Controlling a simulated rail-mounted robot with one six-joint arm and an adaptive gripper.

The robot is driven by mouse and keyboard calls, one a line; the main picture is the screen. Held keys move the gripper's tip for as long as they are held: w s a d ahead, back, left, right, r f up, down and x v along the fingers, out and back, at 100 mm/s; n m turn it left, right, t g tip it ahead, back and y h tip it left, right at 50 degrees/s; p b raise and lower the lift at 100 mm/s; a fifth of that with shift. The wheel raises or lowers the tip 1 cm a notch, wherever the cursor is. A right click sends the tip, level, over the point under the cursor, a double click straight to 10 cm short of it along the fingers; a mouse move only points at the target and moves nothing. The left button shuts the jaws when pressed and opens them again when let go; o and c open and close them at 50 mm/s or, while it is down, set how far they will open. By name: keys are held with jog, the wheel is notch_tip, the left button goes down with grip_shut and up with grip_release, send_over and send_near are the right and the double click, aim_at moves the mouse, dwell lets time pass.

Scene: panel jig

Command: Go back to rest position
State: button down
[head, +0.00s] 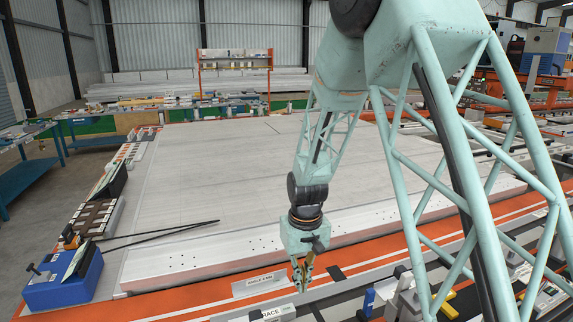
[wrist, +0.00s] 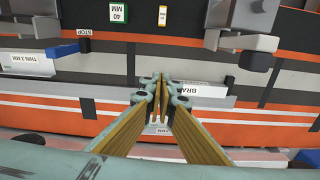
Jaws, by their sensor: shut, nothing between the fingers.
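My gripper (head: 301,272) hangs from my pale green arm near the front edge of the panel in the head view. Its fingers point down above the orange front strip. In the wrist view my gripper (wrist: 162,93) shows its two brown-faced fingers close together at the tips, with nothing between them. The large pale panel (head: 270,170) lies flat on the jig to the left of and behind my gripper.
A blue box-shaped device (head: 62,283) and dark racks (head: 95,218) stand along the panel's left edge. Two thin black rods (head: 165,232) lie over the panel. Label plates (head: 259,284) stand near my gripper. A blue bench (head: 28,170) is at far left.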

jog(key=s+d+r+m+t+b, duration=0.1)
jog(key=s+d+r, duration=0.2)
jog(key=s+r, duration=0.35)
jog(key=s+d+r+b, duration=0.2)
jog(key=s+d+r, duration=0.25)
jog(key=r, duration=0.35)
jog(key=s+d+r+m+t+b, duration=0.1)
jog(key=s+d+r, duration=0.2)
jog(key=s+r, duration=0.35)
jog(key=s+d+r+b, duration=0.1)
jog(key=s+d+r, duration=0.1)
jog(key=s, duration=1)
jog(key=s+d+r+m+t+b, duration=0.1)
jog(key=s+d, duration=0.3)
jog(key=s, duration=0.8)
jog(key=shift+s+r+b, duration=0.35)
jog(key=shift+r+b, duration=0.1)
jog(key=shift+b, duration=0.3)
